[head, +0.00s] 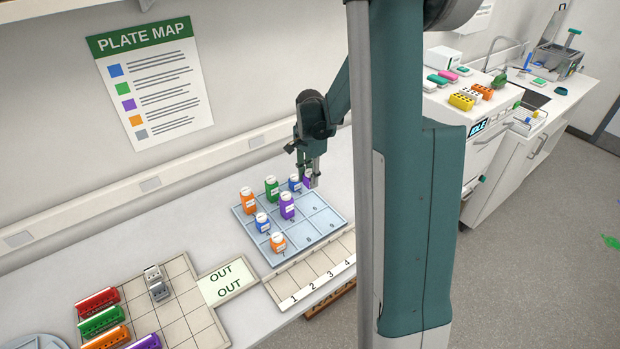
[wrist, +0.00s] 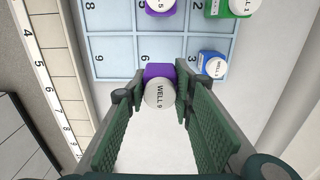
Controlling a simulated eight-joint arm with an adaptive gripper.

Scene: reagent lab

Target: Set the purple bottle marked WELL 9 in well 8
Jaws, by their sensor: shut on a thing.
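The purple bottle marked WELL 9 (wrist: 159,71) has a white lettered cap. My gripper (wrist: 161,88) is shut on it, with a finger pad on each side. In the head view the purple bottle (head: 308,181) hangs under my gripper (head: 311,178) at the tray's back right edge, beside the blue bottle; its height over the surface is hard to tell. The blue-grey well tray (head: 322,222) has numbered wells. Well 8 (wrist: 110,21) is empty, in the front row between wells 7 and 9.
The tray also holds an orange (head: 248,203), a green (head: 272,190) and a blue bottle (head: 295,184) at the back, blue (head: 262,224) and purple (head: 287,208) in the middle row, and orange (head: 278,244) in well 7. Wells 6 and 9 are empty. A numbered strip (head: 318,282) lies in front.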

